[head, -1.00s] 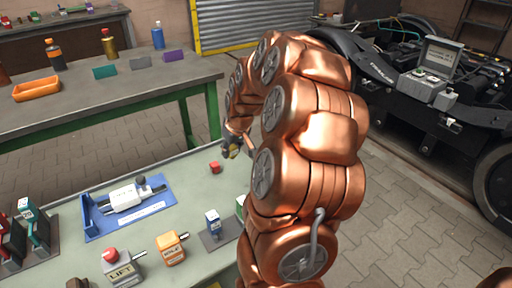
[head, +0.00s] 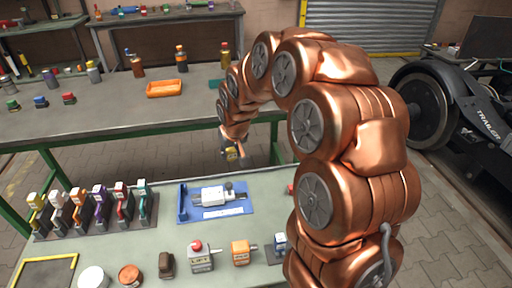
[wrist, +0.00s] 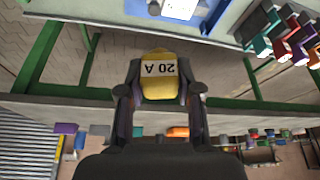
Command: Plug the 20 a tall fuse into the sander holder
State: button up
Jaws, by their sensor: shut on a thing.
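My gripper (head: 231,146) is shut on a yellow fuse (wrist: 159,82), held between its two fingers. The label "20 A" on the fuse reads upside down in the wrist view. In the head view the fuse (head: 232,154) is small, in the air beyond the far edge of the near green-topped table (head: 150,225). I cannot make out a holder marked for the sander in the current views.
A blue fixture (head: 183,214) with a white device lies on the near table. Several coloured handled items (head: 100,208) stand in a rack at left.

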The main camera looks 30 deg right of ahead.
jog(key=a+r+p, duration=0.3)
jog(key=a+r, duration=0.1)
jog(key=a, duration=0.3)
jog(key=shift+w+r+n, duration=0.15)
jog(key=shift+w+n, duration=0.15)
jog(key=shift+w, duration=0.1)
jog(key=shift+s, duration=0.1)
